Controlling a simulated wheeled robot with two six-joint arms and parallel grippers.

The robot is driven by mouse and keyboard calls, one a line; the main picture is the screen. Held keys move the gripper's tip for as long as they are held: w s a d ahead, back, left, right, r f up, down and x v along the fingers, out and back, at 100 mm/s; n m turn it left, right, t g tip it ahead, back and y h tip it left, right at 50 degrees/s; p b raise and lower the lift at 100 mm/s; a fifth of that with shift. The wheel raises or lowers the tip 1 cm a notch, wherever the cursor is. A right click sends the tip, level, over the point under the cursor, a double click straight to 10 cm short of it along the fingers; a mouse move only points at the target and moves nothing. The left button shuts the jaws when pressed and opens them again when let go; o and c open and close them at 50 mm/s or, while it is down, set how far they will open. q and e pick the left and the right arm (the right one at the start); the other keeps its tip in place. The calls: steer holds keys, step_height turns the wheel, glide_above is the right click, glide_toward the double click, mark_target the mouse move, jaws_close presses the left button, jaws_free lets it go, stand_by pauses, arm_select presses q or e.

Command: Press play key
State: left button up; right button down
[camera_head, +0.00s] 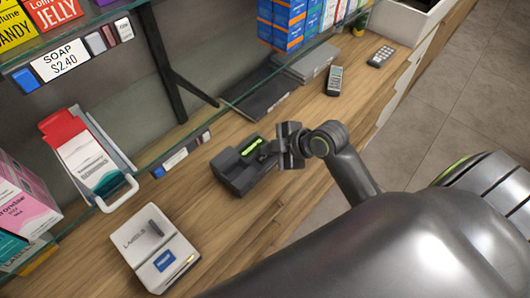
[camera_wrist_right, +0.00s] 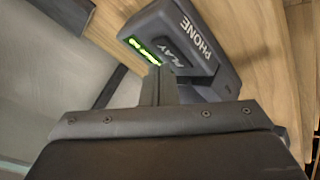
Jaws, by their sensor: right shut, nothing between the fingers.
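A dark grey phone machine (camera_head: 240,170) with a small green lit display sits on the wooden counter in the head view. In the right wrist view the phone machine (camera_wrist_right: 215,45) shows the word PHONE, the green display and the PLAY key (camera_wrist_right: 172,52). My right gripper (camera_head: 284,148) is over the right end of the machine. It is shut and empty. Its fingertips (camera_wrist_right: 158,72) are close to the PLAY key, just below it in the wrist picture; I cannot tell whether they touch it. My left gripper is not in view.
A white labels box (camera_head: 135,235) and a clear holder with a red and white packet (camera_head: 85,160) are to the left. A glass shelf edge (camera_head: 140,165) runs above the counter. A handset (camera_head: 334,80) and a keypad device (camera_head: 381,56) lie farther back. Bare counter lies around the machine.

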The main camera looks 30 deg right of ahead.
mark_target(269, 158)
steer(key=shift+r, duration=0.3)
step_height(269, 158, up, 5)
steer(key=p, duration=0.5)
steer(key=shift+f, duration=0.1)
stand_by(0.7)
